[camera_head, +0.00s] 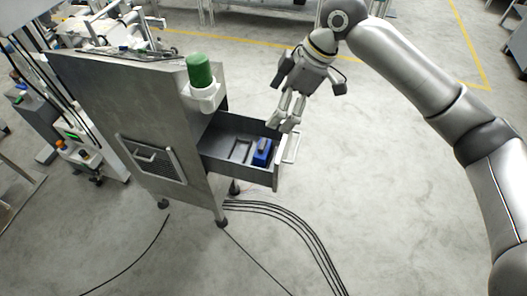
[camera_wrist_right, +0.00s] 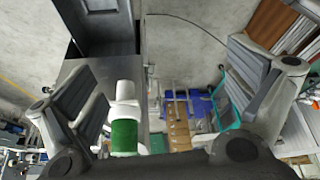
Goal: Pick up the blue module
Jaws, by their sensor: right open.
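The blue module (camera_head: 262,152) lies inside the open drawer (camera_head: 226,166) of a grey metal cabinet, near the drawer's front end. My right gripper (camera_head: 284,115) is open and empty, above the front end of the drawer near its light handle (camera_head: 291,148). It is higher than the module and apart from it. In the right wrist view its two fingers stand wide apart with nothing between them, and I cannot make out the module there. My left gripper is not in view.
The cabinet (camera_head: 130,104) stands left of the drawer. A green cylinder (camera_head: 200,70) in a white holder is on its upper side and also shows in the right wrist view (camera_wrist_right: 124,136). Black cables (camera_head: 290,222) run over the floor. The floor right of the drawer is clear.

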